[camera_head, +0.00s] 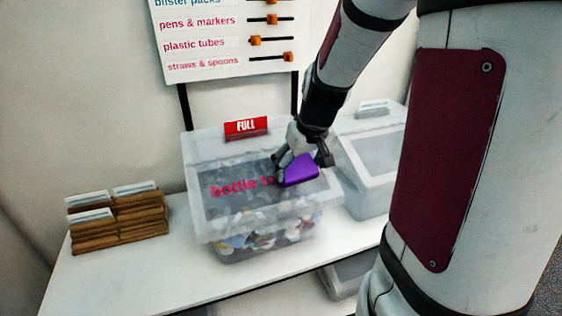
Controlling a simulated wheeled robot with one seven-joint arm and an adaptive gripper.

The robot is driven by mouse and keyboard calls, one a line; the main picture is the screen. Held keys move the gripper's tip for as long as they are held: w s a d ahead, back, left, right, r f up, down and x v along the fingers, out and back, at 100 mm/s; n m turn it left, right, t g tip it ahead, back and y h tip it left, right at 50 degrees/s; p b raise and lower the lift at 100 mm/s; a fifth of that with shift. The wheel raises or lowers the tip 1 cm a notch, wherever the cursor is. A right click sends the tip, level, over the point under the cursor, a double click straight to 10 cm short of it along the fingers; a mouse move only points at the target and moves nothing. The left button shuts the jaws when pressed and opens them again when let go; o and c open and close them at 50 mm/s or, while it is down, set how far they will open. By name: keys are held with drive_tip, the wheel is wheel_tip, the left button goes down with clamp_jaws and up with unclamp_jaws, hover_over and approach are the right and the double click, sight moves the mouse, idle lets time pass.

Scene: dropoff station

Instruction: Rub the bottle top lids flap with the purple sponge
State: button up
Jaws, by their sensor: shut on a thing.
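The purple sponge (301,170) is held in my gripper (287,168) over the right part of the bottle tops bin. The bin's grey flap (235,200) carries pink lettering that reads "Bottle to", with the rest hidden behind the sponge and gripper. The sponge appears at or just above the flap; I cannot tell whether it touches. The clear bin (215,236) holds many colourful lids and stands on the white counter. A red "FULL" sign (246,128) stands up at the bin's back edge.
A second clear bin (372,165) with a grey lid stands close on the right, behind my arm. A wooden card holder (118,217) sits at the left. A sign board with sliders (230,40) is behind. The counter's front left (130,275) is clear.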

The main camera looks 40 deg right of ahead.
sight(312, 163)
drive_tip(key=shift+s+d+b, duration=0.25)
drive_tip(key=shift+d+b, duration=0.15)
drive_tip(key=shift+d, duration=0.55)
drive_tip(key=shift+s+d+b, duration=0.2)
drive_tip(key=shift+d+b, duration=0.15)
drive_tip(key=shift+d, duration=0.6)
drive_tip(key=shift+s+d+f+b, duration=0.1)
drive_tip(key=shift+s+d+b, duration=0.25)
drive_tip(key=shift+d, duration=0.5)
drive_tip(key=shift+s+d+b, duration=0.1)
drive_tip(key=shift+d+b, duration=0.45)
drive_tip(key=shift+d, duration=0.25)
drive_tip(key=shift+s+d, duration=0.1)
drive_tip(key=shift+d, duration=0.15)
drive_tip(key=shift+w+a+p, duration=0.2)
drive_tip(key=shift+w+a, duration=0.1)
drive_tip(key=shift+a, duration=0.7)
drive_tip(key=shift+w+a+p, duration=0.2)
drive_tip(key=shift+w+a, duration=0.05)
drive_tip(key=shift+a, duration=0.75)
drive_tip(key=shift+w+a+p, duration=0.25)
drive_tip(key=shift+a+p, duration=0.15)
drive_tip(key=shift+a, duration=0.55)
drive_tip(key=shift+w+a+p, duration=0.25)
drive_tip(key=shift+a+p, duration=0.1)
drive_tip(key=shift+a, duration=0.55)
drive_tip(key=shift+p+v, duration=2.4)
drive_tip(key=shift+v, duration=0.7)
